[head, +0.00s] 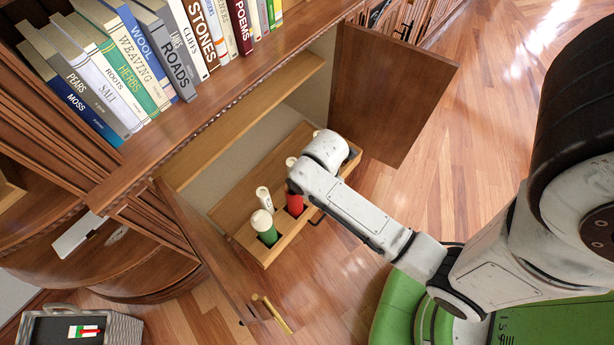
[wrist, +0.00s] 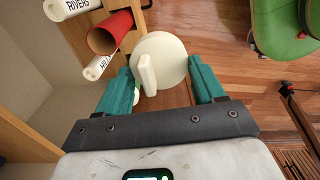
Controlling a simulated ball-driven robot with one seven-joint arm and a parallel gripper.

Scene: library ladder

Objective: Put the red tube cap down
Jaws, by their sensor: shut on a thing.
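The red tube cap (wrist: 174,52) is a cream disc with a raised bar across its face, seen in the wrist view. My gripper (wrist: 162,72) has teal fingers on both sides of it and is shut on it. The red tube (wrist: 112,36) is beside the cap with its open, hollow end showing. In the head view the red tube (head: 294,205) stands in a wooden rack (head: 289,239), partly covered by my arm. My gripper and the held cap are hidden behind my wrist there.
A green tube (head: 268,235) with a cream top and a white roll (head: 264,197) stand in the rack. Open cabinet doors (head: 390,95) (head: 205,245) flank it; the left one has a brass handle (head: 275,315). Books (head: 130,70) fill the shelf above. A grey basket (head: 120,330) is lower left.

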